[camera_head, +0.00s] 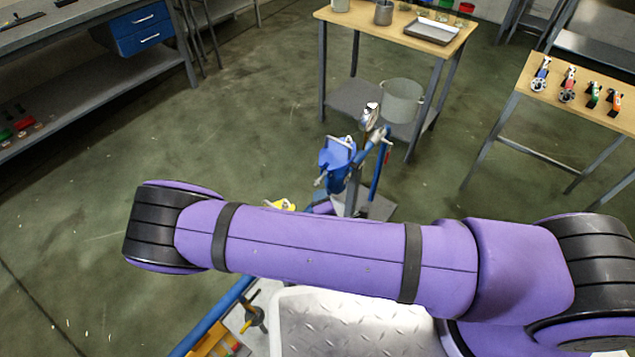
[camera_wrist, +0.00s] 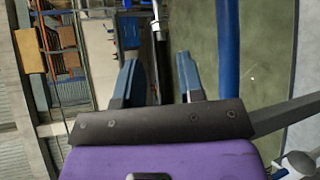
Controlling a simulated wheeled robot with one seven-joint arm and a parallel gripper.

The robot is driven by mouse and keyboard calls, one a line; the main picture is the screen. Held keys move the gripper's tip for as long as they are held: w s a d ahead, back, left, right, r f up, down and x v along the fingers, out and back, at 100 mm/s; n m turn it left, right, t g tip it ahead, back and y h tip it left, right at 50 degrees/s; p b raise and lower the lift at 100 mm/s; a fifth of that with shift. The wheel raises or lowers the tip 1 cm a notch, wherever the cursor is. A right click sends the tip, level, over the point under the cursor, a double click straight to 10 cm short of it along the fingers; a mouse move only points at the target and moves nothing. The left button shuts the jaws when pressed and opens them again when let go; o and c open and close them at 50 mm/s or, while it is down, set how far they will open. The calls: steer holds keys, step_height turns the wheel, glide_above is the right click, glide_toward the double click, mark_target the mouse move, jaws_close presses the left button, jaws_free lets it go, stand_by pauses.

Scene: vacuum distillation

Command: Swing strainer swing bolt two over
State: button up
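My gripper (camera_wrist: 160,82) shows in the wrist view with its two blue-grey fingers apart. A thin rod (camera_wrist: 157,30), white above and dark below, lies in line with the gap between them. I cannot tell its distance, and neither finger visibly presses on it. In the head view my purple arm crosses the picture and I cannot make out the gripper. Beyond the arm stands a blue piece of equipment (camera_head: 337,156) with silvery parts, possibly the strainer. I cannot make out swing bolt two in either view.
Another table (camera_head: 543,104) holds several coloured valves at right. A workbench (camera_head: 88,35) is at left. Open floor lies at left.

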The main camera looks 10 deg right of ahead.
mark_target(317, 184)
steer(key=x, duration=0.9)
steer(key=shift+w, duration=0.15)
jaws_close()
